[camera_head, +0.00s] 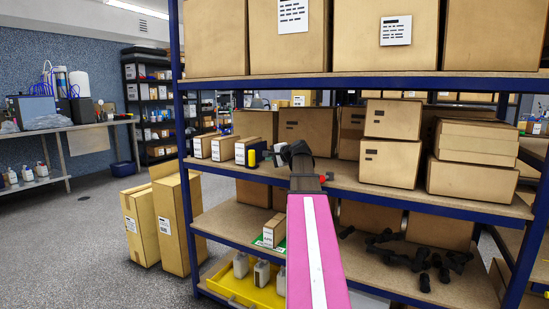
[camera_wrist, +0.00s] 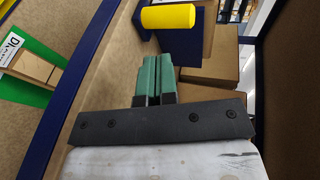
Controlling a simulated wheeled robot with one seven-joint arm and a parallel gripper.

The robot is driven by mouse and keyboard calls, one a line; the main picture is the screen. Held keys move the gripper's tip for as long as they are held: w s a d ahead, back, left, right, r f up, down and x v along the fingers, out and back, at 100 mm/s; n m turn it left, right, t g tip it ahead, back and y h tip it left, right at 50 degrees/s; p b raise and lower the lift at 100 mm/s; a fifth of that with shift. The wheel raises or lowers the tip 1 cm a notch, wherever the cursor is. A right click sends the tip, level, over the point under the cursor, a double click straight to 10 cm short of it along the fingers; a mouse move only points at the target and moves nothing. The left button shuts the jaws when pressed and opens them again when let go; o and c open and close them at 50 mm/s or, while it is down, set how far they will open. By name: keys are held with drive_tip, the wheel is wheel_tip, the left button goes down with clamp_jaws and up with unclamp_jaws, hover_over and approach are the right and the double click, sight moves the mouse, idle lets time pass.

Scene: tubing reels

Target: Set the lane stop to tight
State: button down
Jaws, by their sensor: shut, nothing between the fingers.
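No part marked as a lane stop can be read for certain. The likeliest is a yellow cylindrical handle (camera_wrist: 168,17) on a dark blue mount at the top of the wrist view. A small yellow-and-black piece (camera_head: 253,156) shows on the middle shelf in the head view, left of my wrist. My gripper (camera_wrist: 159,60) has green fingers, pressed together and empty. The fingers point toward the yellow handle, with a visible gap between. In the head view my pink arm reaches to the middle shelf, and the fingertips are not clear there. The handle's setting cannot be told.
The blue-framed rack (camera_head: 350,82) holds cardboard boxes on several levels. Small white-labelled boxes (camera_head: 222,148) stand left on the middle shelf. Below are dark fittings (camera_head: 440,262) and a yellow tray (camera_head: 228,286) with bottles. Tall cartons (camera_head: 177,222) stand left of the rack. The left floor is open.

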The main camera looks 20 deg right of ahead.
sight(251, 155)
drive_tip(key=x, duration=0.5)
drive_tip(key=r+x, duration=0.1)
drive_tip(key=x, duration=0.1)
drive_tip(key=shift+w+f, duration=0.1)
drive_tip(key=shift+w, duration=0.3)
drive_tip(key=shift+w+a, duration=0.1)
drive_tip(key=shift+w, duration=0.05)
drive_tip(key=shift+a, duration=0.1)
drive_tip(key=w+a, duration=0.2)
drive_tip(key=w, duration=0.1)
drive_tip(key=shift+w+a, duration=0.3)
drive_tip(key=shift+s, duration=0.1)
